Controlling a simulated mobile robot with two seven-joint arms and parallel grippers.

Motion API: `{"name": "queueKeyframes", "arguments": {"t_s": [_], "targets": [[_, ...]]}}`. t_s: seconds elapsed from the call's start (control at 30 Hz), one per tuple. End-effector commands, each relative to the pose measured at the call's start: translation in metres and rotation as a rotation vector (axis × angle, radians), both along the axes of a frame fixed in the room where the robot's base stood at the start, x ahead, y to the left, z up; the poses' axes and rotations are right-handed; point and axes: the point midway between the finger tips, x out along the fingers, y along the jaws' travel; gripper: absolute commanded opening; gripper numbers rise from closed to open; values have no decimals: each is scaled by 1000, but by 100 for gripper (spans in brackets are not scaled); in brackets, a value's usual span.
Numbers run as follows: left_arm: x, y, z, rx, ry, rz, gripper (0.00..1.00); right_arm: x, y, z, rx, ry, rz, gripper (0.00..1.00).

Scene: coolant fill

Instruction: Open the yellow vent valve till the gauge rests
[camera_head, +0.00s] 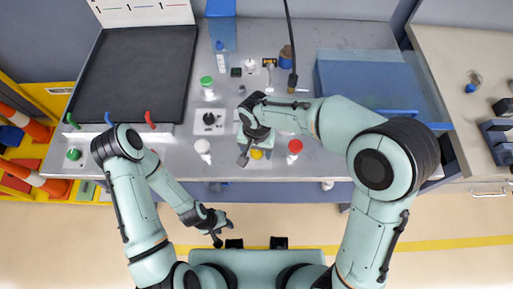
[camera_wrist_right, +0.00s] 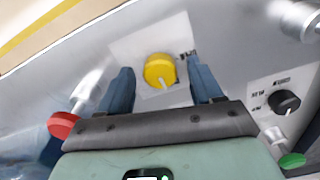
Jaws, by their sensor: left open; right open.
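The yellow vent valve (camera_wrist_right: 160,70) is a round knob with a pale pointer mark on a light plate in the right wrist view. It also shows small in the head view (camera_head: 257,154), partly beside my right gripper (camera_head: 247,150). In the right wrist view my right gripper (camera_wrist_right: 161,86) is open, with one blue-grey finger on each side of the knob and a visible gap to it. I cannot tell how deep the fingers reach. My left gripper (camera_head: 222,233) is open and empty, below the bench's front edge. I cannot make out the gauge's dial.
A red-capped fitting (camera_head: 294,148) stands right of the yellow knob, and a white one (camera_head: 203,147) to its left. A black dial (camera_head: 209,118) and a green-capped fitting (camera_head: 207,84) are farther left.

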Motion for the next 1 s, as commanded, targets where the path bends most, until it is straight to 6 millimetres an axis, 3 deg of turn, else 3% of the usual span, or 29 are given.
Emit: {"name": "queueKeyframes", "arguments": {"t_s": [0.2,0.4,0.77,1.0], "targets": [[0,0,0,0,0,0,43,0,0,0,0,0,0,65],[0,0,0,0,0,0,43,0,0,0,0,0,0,9],[0,0,0,0,0,0,43,0,0,0,0,0,46,9],[-1,0,-2,0,1,0,43,0,-1,0,0,1,191,9]]}}
